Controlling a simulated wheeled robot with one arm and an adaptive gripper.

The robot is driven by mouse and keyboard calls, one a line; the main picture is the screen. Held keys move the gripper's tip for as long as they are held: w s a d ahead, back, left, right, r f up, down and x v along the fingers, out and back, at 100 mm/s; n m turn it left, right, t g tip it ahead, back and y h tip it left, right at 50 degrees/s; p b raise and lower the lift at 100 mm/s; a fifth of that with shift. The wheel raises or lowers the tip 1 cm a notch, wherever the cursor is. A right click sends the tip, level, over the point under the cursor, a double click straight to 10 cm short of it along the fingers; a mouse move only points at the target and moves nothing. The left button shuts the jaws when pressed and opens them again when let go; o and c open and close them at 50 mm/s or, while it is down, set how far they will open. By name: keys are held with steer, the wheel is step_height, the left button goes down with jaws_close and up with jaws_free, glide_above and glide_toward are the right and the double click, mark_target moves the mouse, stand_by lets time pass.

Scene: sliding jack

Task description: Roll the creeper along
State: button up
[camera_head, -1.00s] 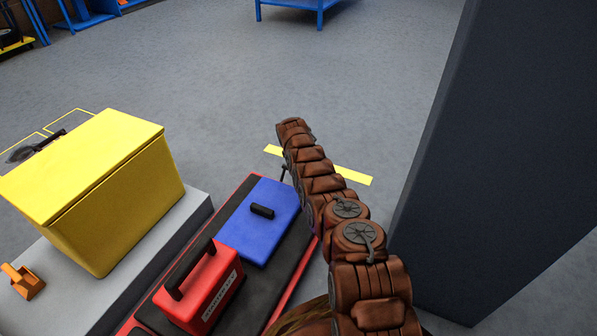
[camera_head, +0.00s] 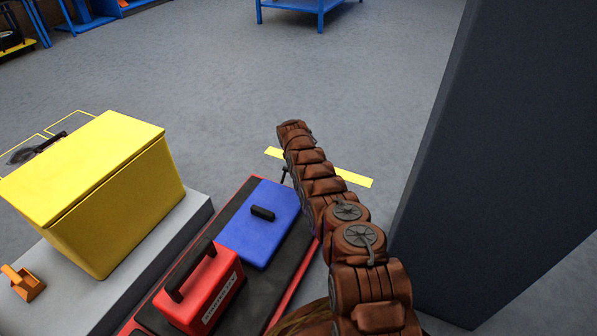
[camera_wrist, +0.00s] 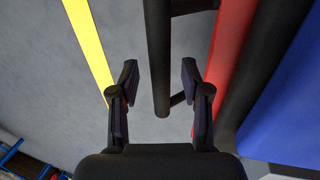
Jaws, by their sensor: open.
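The creeper (camera_head: 292,275) is a low black board with red edges, and it lies on the floor at the lower middle of the head view. Its red edge (camera_wrist: 230,50) also shows in the wrist view. It carries a flat blue case (camera_head: 245,235) and a red toolbox (camera_head: 205,295). A black bar handle (camera_wrist: 158,60) stands off its far end, and its post shows beside my arm in the head view (camera_head: 285,173). My gripper (camera_wrist: 160,76) is open, with the bar between its two fingers in the picture and a gap on both sides. My arm hides the gripper in the head view.
A yellow chest (camera_head: 125,210) and an orange item (camera_head: 24,284) sit on a grey platform (camera_head: 195,215) to the left. A dark pillar (camera_head: 500,170) stands close on the right. A yellow floor stripe (camera_head: 352,178) lies beyond the creeper. The floor past it is clear.

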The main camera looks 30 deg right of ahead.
steer(key=shift+r, duration=0.1)
steer(key=v, duration=1.1)
steer(key=shift+r, duration=0.4)
steer(key=shift+s, duration=0.1)
steer(key=shift+c, duration=0.2)
